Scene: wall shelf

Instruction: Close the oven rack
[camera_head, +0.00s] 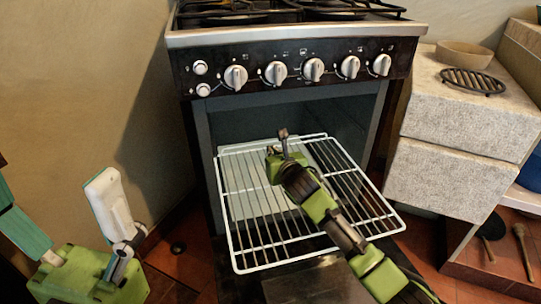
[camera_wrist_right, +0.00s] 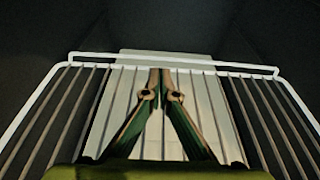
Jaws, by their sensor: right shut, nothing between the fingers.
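The oven rack (camera_head: 235,250), a white wire grid, is slid partway out of the oven (camera_head: 285,105) above its lowered door. Its back part lies inside the dark cavity. My right gripper (camera_head: 283,133) is above the back half of the rack, with its arm reaching over the front right of the grid. In the right wrist view its fingers (camera_wrist_right: 161,80) meet at the tips and hold nothing, with the raised back bar of the rack (camera_wrist_right: 90,57) beyond them. I cannot tell whether they touch the rack. My left gripper (camera_head: 122,258) is at the lower left, away from the oven; its fingers are unclear.
A pale flat surface (camera_head: 245,203) shows beneath the rack bars. Knobs (camera_head: 313,70) line the oven front above the opening. A stone counter (camera_head: 465,125) with a bowl (camera_head: 464,54) and a black trivet (camera_head: 472,81) stands close on the right. Open floor lies to the left.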

